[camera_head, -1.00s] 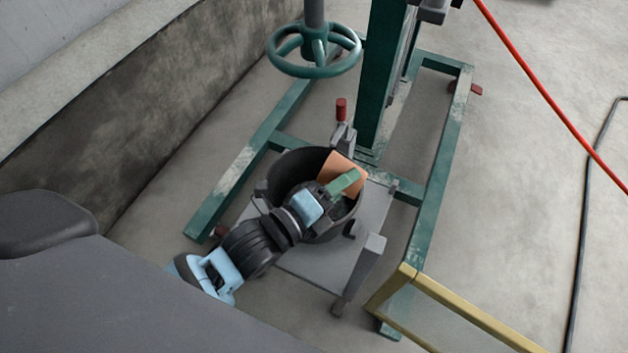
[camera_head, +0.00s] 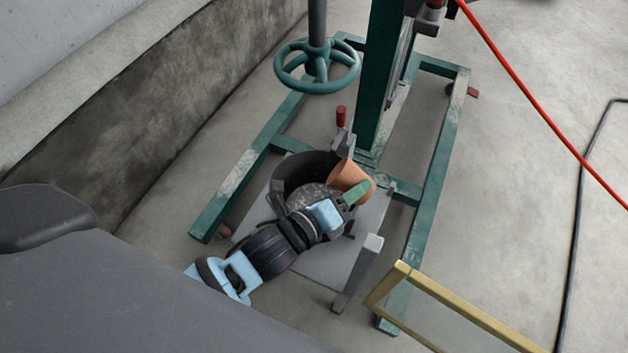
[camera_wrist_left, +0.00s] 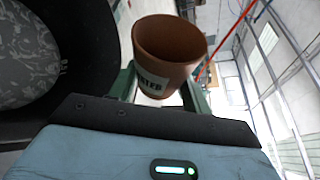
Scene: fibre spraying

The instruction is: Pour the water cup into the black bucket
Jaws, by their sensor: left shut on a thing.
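The water cup (camera_head: 346,174) is a terracotta-coloured cup. In the left wrist view the cup (camera_wrist_left: 168,45) shows its round rim and a pale label with dark lettering. My left gripper (camera_head: 352,193), with green fingers, is shut on the cup and holds it over the right part of the bucket. The black bucket (camera_head: 292,172) stands on a grey platform below. In the left wrist view the bucket's dark wall (camera_wrist_left: 98,50) curves along the left, with grey speckled material inside. The cup's exact tilt and its contents are hard to tell. My right gripper is not in view.
A green frame (camera_head: 238,190) with a handwheel (camera_head: 317,66) and a post stands around and behind the bucket. Grey uprights rise from the platform (camera_head: 335,262). A yellow-edged panel (camera_head: 450,310) is at lower right. A red line and a dark hose cross the right floor.

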